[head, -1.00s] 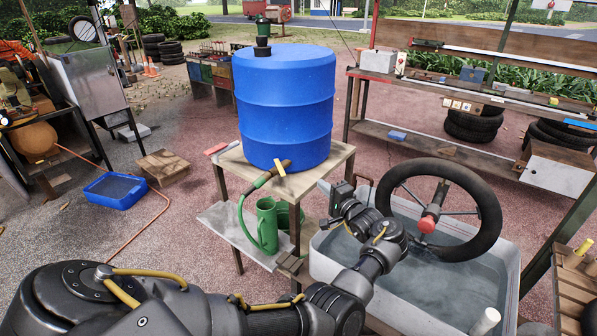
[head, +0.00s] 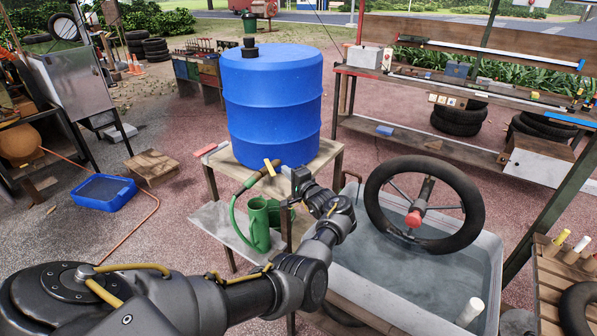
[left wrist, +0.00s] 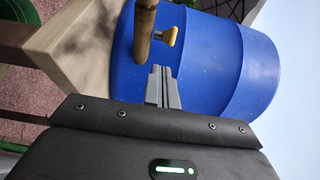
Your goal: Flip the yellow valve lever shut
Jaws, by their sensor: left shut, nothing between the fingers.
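The yellow valve lever (head: 272,166) sits on the brown tap pipe (head: 260,174) low at the front of the blue barrel (head: 272,108). It slants across the pipe. In the left wrist view the lever (left wrist: 171,36) sticks out beside the brown pipe (left wrist: 145,30). My left gripper (head: 297,177) is just right of the lever, in front of the barrel. In the left wrist view its fingertips (left wrist: 160,70) are together and empty, pointing toward the lever with a small gap between. My right gripper is out of view.
The barrel stands on a wooden stand (head: 322,158). A green hose (head: 233,213) hangs from the pipe beside a green watering can (head: 258,224) on the lower shelf.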

